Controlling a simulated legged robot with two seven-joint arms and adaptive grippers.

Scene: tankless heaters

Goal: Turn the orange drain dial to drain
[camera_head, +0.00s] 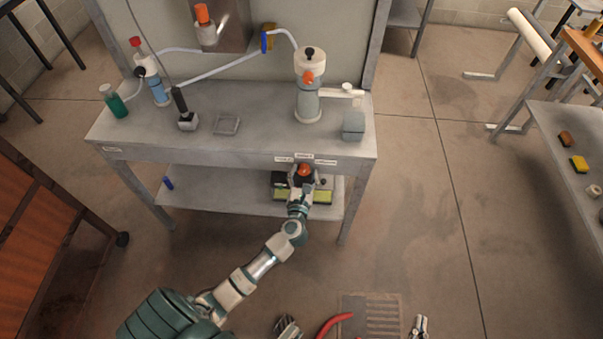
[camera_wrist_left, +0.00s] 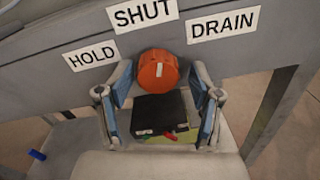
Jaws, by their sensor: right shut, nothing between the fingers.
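The orange drain dial (camera_wrist_left: 159,78) sits on the bench's front edge under the labels HOLD (camera_wrist_left: 91,55), SHUT (camera_wrist_left: 142,13) and DRAIN (camera_wrist_left: 223,25). Its short white mark is upright, towards SHUT. In the head view the dial (camera_head: 304,169) shows at my left gripper's tip. My left gripper (camera_wrist_left: 162,82) is open, with one finger on each side of the dial and small gaps seen between fingers and dial. Its tips also show in the head view (camera_head: 303,174). My right gripper (camera_head: 420,322) is low in the head view, shut and empty, far from the dial.
The grey bench (camera_head: 250,135) carries a white pump-like unit (camera_head: 308,100), bottles and hoses. Its lower shelf (camera_head: 225,196) lies below the dial, with a dark and yellow-green item (camera_head: 321,197) on it. A side table (camera_head: 565,140) stands at right. Open floor lies between.

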